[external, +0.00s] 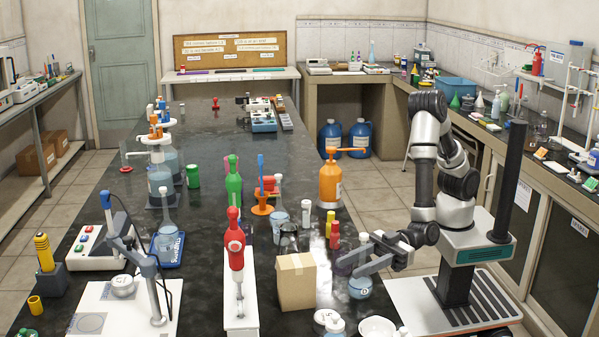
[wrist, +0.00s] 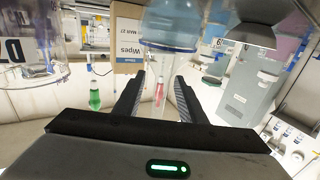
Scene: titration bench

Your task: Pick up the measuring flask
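A clear measuring flask with blue liquid (external: 360,288) stands at the front right of the black bench, beside the cardboard box. My gripper (external: 368,262) reaches in from the right at the height of its neck. In the wrist view the flask's blue body (wrist: 172,22) is at the top centre and its clear neck runs down between my two fingers (wrist: 160,92). The fingers are apart, one on each side of the neck. Contact with the glass is not clearly visible.
The cardboard box (external: 297,281) stands just left of the flask. A red bottle (external: 235,245) stands further left.

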